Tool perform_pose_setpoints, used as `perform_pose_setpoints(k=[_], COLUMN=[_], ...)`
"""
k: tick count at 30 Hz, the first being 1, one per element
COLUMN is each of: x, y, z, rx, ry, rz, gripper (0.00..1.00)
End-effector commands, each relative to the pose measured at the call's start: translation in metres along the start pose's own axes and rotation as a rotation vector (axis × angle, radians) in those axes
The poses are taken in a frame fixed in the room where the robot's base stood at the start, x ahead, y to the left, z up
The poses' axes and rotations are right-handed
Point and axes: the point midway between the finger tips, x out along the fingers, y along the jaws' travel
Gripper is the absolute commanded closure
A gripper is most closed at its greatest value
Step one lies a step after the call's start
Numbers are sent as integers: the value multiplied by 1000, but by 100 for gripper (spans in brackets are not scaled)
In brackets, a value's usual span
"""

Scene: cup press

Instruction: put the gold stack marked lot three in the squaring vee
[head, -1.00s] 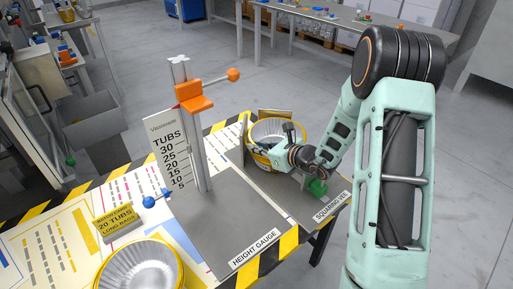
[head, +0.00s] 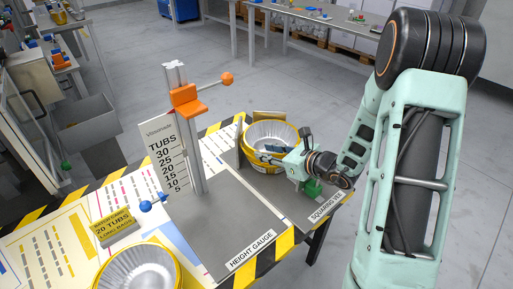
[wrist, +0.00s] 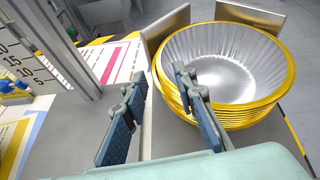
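A gold stack (head: 270,133) of nested foil tubs stands upright on the grey plate of the squaring vee (head: 319,203), by the vee's upright plates. It also shows in the wrist view (wrist: 235,112), right of centre, with two metal plates behind it. No lot mark can be read on it. The left finger is over bare grey plate.
The height gauge (head: 190,130), with an orange slider, stands left of the vee. Another gold-rimmed tub stack (head: 138,270) is at the front left, near a yellow sign (head: 115,225). The gauge's grey plate is clear.

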Motion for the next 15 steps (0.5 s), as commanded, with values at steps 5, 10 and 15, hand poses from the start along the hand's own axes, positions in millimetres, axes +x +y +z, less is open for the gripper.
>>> perform_pose_setpoints(k=[5,10,15], x=[-30,-41,-42], y=[-1,0,0], z=[1,0,0], rx=[0,0,1], ry=[0,0,0], rz=[-2,0,0], gripper=[74,74,74])
